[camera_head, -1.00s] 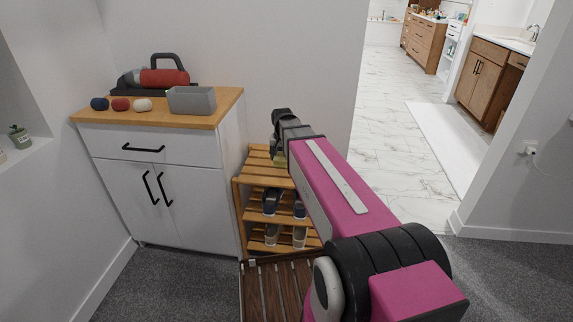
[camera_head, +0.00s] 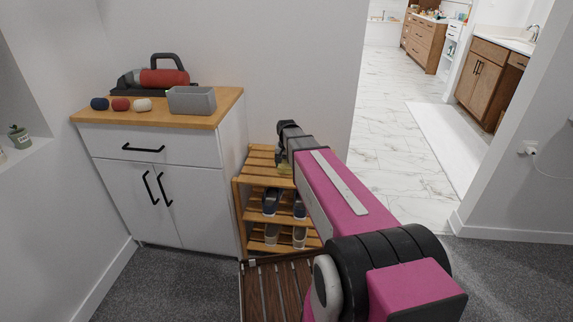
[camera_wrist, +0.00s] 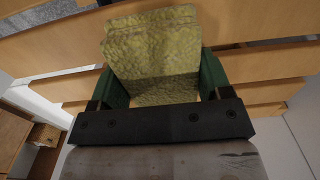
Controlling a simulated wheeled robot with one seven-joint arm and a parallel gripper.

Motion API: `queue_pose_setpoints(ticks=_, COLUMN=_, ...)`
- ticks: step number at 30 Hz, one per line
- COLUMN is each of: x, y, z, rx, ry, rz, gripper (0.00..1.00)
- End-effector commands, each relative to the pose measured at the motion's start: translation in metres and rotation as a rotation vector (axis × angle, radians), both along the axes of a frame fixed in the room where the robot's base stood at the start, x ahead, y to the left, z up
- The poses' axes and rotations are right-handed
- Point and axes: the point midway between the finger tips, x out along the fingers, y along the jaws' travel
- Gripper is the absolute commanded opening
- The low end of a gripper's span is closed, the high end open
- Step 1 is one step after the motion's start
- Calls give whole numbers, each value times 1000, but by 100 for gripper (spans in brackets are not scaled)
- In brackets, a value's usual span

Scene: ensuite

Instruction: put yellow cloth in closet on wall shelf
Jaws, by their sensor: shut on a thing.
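The yellow cloth (camera_wrist: 152,50), folded and rough in texture, sits between the green fingertips of my gripper (camera_wrist: 160,84) in the wrist view. My gripper is shut on it. In the head view my gripper (camera_head: 284,164) is over the top of the wooden slatted rack (camera_head: 262,158), and only a small bit of the cloth (camera_head: 285,168) shows below it. I cannot tell whether the cloth touches the slats. A white wall ledge (camera_head: 30,149) with a small potted plant (camera_head: 19,136) is at the far left.
A white cabinet (camera_head: 135,190) with closed doors stands left of the rack. On its top are a grey bin (camera_head: 191,101), a red and black device (camera_head: 163,77) and several small balls. Shoes (camera_head: 271,201) sit on the lower rack tiers.

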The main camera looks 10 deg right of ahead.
Motion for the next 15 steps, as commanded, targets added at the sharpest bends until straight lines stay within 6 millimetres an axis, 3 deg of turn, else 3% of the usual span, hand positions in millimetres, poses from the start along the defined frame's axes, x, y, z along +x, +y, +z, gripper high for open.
queue_pose_setpoints(ticks=4, x=0, y=0, z=-3, rx=0, ry=0, rz=0, gripper=48)
queue_pose_setpoints(ticks=5, x=0, y=0, z=-2, rx=0, ry=0, rz=0, gripper=81)
queue_pose_setpoints(ticks=6, x=0, y=0, z=-2, rx=0, ry=0, rz=0, gripper=94)
queue_pose_setpoints(ticks=15, x=0, y=0, z=-2, rx=0, ry=0, rz=0, gripper=97)
